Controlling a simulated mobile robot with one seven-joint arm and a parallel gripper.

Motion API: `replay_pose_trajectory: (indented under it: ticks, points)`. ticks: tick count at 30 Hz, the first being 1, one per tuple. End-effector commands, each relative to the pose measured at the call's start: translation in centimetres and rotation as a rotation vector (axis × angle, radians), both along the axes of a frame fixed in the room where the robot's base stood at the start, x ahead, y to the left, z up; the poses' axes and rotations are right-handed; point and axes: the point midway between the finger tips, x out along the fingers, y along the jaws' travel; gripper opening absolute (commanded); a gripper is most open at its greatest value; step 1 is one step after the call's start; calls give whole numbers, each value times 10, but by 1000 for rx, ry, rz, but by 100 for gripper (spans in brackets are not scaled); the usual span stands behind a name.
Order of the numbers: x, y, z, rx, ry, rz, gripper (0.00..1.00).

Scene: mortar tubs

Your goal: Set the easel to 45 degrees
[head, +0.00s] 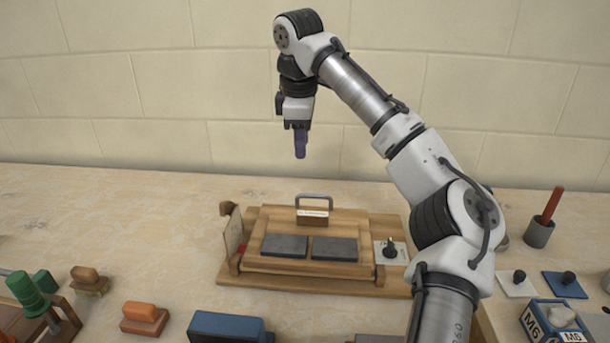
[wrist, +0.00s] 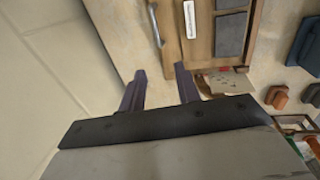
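The wooden easel (head: 352,269) lies low and nearly flat on the worktop in the head view, with two dark grey slabs (head: 285,246) on its board. A metal handle (head: 314,197) stands at its back edge above a white label. A paper-like panel with a scale (head: 233,238) stands at its left side; its markings are too small to read. The easel's board also shows in the wrist view (wrist: 171,52). My gripper (head: 300,152) is above and behind the easel, clear of it. In the wrist view its two purple fingers (wrist: 160,80) are apart with nothing between them.
A white plate with a black knob (head: 390,249) sits at the easel's right. Orange (head: 144,317) and blue (head: 228,326) blocks lie in front. A grey cup with a red stick (head: 540,232) and a blue M6 box (head: 555,322) stand right. The worktop behind the easel is clear.

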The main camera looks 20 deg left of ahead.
Motion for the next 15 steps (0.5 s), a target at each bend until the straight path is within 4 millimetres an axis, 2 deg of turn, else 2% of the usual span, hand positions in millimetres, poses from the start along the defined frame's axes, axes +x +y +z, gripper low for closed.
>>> replay_pose_trajectory:
  ticks: [4,7,15]
  points:
    - [1,0,-4,1,0,0,32]
    - [2,1,-14,1,2,1,32]
    - [12,3,-66,-1,2,-1,32]
